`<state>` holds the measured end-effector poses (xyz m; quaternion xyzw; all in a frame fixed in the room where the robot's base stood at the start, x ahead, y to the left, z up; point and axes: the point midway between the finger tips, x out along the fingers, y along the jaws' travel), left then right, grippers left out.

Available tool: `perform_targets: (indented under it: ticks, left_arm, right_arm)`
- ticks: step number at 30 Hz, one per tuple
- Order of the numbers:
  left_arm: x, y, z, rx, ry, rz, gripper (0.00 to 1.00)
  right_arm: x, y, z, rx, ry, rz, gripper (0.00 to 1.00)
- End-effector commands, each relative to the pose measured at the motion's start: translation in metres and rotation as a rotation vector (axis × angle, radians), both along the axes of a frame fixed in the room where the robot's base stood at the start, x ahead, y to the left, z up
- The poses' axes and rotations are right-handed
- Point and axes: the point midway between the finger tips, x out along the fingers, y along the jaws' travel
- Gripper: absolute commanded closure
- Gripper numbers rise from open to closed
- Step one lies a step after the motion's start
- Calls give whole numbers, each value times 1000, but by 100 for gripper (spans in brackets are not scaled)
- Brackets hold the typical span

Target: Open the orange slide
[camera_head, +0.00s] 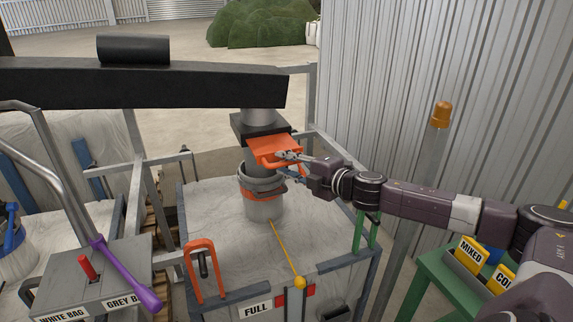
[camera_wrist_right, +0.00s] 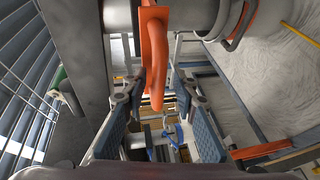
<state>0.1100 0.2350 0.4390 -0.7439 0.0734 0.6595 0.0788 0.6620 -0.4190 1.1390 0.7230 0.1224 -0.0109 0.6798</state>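The orange slide (camera_head: 268,148) sticks out of the dark housing under the black beam, above the bag's spout. Its loop handle (camera_wrist_right: 156,62) fills the upper middle of the right wrist view. My right gripper (camera_head: 287,163) is at the slide's handle, coming from the right. In the right wrist view my right gripper (camera_wrist_right: 158,90) has its two fingers spread, one on each side of the handle, with gaps visible. How far the slide is pulled out is hard to tell. My left gripper is not in view.
A big white bag (camera_head: 215,215) stands in a grey frame below, its spout (camera_head: 263,203) strapped to the pipe. A corrugated wall (camera_head: 400,80) rises behind my right arm.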

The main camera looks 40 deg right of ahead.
Motion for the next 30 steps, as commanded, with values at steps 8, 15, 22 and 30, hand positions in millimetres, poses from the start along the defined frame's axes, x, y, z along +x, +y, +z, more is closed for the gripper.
perform_targets:
  ticks: [8,15,22,30]
  left_arm:
    - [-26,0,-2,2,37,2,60]
    - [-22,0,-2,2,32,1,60]
    - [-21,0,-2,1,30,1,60]
    - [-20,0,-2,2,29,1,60]
  right_arm:
    - [0,-1,1,0,-1,-1,71]
    - [-7,-3,0,1,2,-4,71]
    - [-21,-5,1,0,4,-3,71]
    - [-33,-7,4,1,3,-3,71]
